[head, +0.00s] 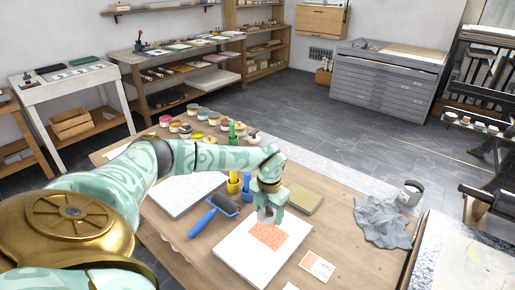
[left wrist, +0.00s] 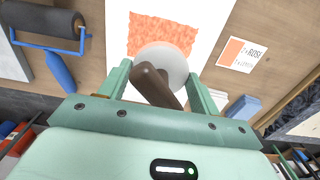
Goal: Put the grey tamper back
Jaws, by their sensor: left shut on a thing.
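My left gripper (head: 270,213) is over the white sheet (head: 238,258) with the orange printed patch (head: 268,236) on the wooden table. In the left wrist view its fingers (left wrist: 165,88) are shut on the tamper, which has a dark brown handle (left wrist: 152,85) and a pale grey round disc (left wrist: 172,62). The disc overlaps the lower edge of the orange patch in that view. I cannot tell whether it touches the sheet. In the head view the gripper mostly hides the tamper. My right gripper is not in view.
A blue-handled roller (head: 214,215) lies left of the sheet. Yellow (head: 234,184) and blue (head: 247,184) items stand behind the gripper. An olive block (head: 306,200), a small card (head: 317,265), a crumpled grey cloth (head: 381,221) and a can (head: 410,193) are to the right. Several ink pots stand at the back.

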